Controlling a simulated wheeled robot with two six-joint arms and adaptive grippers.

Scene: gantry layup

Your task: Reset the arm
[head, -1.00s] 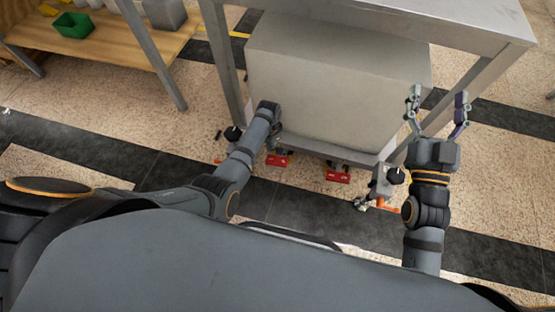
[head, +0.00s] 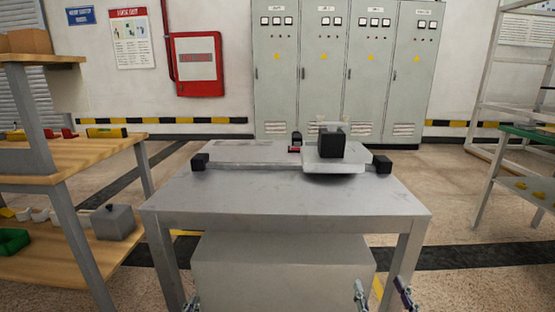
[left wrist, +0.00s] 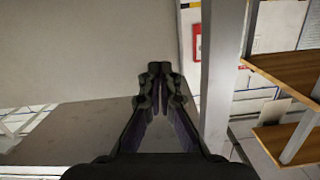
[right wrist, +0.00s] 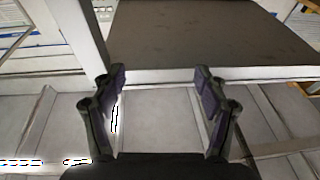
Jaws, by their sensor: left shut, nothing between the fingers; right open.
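My right gripper (head: 382,294) shows at the bottom edge of the head view, in front of the table's right leg, with its fingers apart. In the right wrist view its fingers (right wrist: 160,88) are wide apart with nothing between them. My left gripper (head: 192,303) barely shows at the bottom edge of the head view, near the table's left leg. In the left wrist view its fingertips (left wrist: 158,70) meet and hold nothing. My arm links are out of the head view.
A grey metal table (head: 290,205) stands ahead, with a gantry device (head: 335,155) on top and a large grey box (head: 280,265) underneath. A wooden shelf (head: 75,160) is at the left and a green-topped bench (head: 530,140) at the right. Cabinets (head: 345,70) line the wall.

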